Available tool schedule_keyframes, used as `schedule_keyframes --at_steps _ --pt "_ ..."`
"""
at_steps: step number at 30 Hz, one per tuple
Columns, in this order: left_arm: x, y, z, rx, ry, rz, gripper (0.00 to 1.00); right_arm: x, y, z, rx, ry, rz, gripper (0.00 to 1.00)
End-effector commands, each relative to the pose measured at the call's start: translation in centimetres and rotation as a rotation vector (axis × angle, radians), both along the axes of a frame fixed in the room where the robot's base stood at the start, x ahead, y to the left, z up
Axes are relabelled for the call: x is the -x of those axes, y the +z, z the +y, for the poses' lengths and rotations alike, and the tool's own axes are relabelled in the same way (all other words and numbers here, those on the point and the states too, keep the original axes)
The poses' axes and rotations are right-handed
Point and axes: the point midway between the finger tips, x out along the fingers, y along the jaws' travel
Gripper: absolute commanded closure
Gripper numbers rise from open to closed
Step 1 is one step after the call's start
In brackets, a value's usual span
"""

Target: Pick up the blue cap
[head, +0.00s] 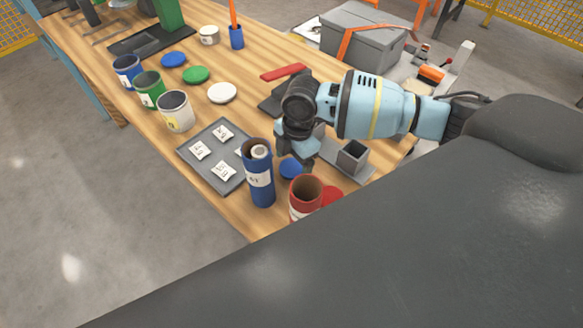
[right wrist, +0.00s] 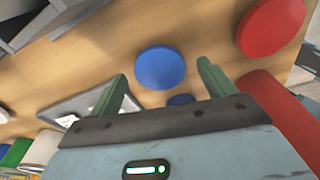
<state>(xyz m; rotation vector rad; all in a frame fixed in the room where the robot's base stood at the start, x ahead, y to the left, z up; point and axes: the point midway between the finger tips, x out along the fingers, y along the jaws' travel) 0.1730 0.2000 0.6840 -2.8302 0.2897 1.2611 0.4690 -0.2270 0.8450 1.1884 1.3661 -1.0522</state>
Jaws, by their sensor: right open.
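The blue cap (head: 291,168) lies flat on the wooden table, partly hidden behind my right gripper in the head view. In the right wrist view the blue cap (right wrist: 160,67) is a whole round disc just beyond and between the fingertips, apart from both. My right gripper (head: 298,158) is above the table close to the cap. Its two green fingers (right wrist: 161,84) are spread apart with nothing between them. My left gripper is not in view.
A blue tube (head: 260,190) and a red tube (head: 306,190) stand near the cap, with a red cap (head: 332,196) beside the red one. A grey tray (head: 218,178) with white labels lies left. A grey square holder (head: 352,156) stands right. Another blue disc (head: 173,59) lies farther back.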

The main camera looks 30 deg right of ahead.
Motion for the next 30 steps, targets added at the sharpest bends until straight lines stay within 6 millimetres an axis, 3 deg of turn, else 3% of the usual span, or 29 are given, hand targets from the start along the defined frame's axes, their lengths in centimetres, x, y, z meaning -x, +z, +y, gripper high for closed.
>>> schedule_keyframes --at_steps 10,21,30 --pt "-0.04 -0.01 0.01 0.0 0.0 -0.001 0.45 0.04 -0.82 0.06 0.001 0.0 0.0 0.18" --pt "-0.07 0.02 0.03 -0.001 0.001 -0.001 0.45 0.03 -0.79 0.05 0.001 0.0 0.0 0.65" --pt "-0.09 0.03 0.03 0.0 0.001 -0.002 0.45 0.02 -0.74 0.05 0.001 0.0 -0.001 0.65"
